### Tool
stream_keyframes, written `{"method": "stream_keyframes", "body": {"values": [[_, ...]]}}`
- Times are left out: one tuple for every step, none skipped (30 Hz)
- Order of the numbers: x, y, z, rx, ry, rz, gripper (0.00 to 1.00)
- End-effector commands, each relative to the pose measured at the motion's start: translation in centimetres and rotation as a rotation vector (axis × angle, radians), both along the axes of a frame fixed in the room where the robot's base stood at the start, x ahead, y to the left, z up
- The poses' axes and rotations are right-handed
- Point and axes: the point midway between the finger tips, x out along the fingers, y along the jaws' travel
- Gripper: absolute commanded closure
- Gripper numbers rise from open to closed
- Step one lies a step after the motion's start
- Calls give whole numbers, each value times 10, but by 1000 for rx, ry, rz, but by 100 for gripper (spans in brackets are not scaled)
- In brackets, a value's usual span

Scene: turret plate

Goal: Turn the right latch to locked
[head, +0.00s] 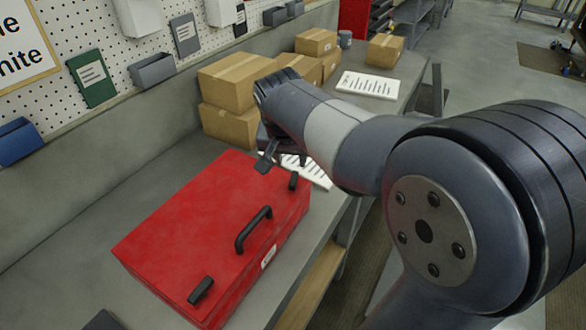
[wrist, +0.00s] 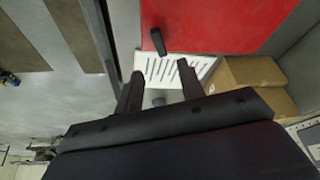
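A red case (head: 190,215) with a black handle (head: 253,230) lies on the grey bench. The right latch (head: 293,181) is a small black bar on its lid, near the far end of the handle side. In the wrist view the right latch (wrist: 158,41) lies at the red lid's edge, just beyond my fingertips. The left latch (head: 201,290) is a similar black bar near the other end, at a different angle in the head view. My gripper (wrist: 160,70) is open with nothing between its fingers, apart from the right latch. In the head view my gripper (head: 268,160) is above the case's far end.
Cardboard boxes (head: 230,125) stand behind the case against the back wall. A printed sheet (head: 310,170) lies just past the case, partly behind my arm. Another sheet (head: 368,84) lies farther along the bench. Bare bench (head: 90,225) shows left of the case.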

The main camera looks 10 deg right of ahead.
Motion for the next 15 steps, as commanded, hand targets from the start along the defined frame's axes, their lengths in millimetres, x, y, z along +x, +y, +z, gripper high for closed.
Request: {"method": "stream_keyframes", "body": {"values": [[2, -2, -7, -1, 5, -1, 63], [4, -3, -12, -1, 6, -1, 63], [6, -4, -19, -1, 7, -2, 63], [8, -5, -24, -2, 6, -1, 63], [10, -6, -30, -1, 7, -1, 63], [13, -7, -38, -1, 7, -2, 63], [15, -8, -43, 0, 7, -1, 63], [17, -9, -48, 0, 7, -1, 63], [20, -10, -55, 0, 7, -1, 63], [21, -11, -60, 0, 7, -1, 63], [23, -11, -64, 1, 6, -1, 63], [25, -12, -69, 0, 4, 1, 63], [26, -12, -72, 0, 5, 0, 63], [28, -13, -75, 0, 3, 1, 63], [29, -13, -79, 0, 3, 1, 63]]}}
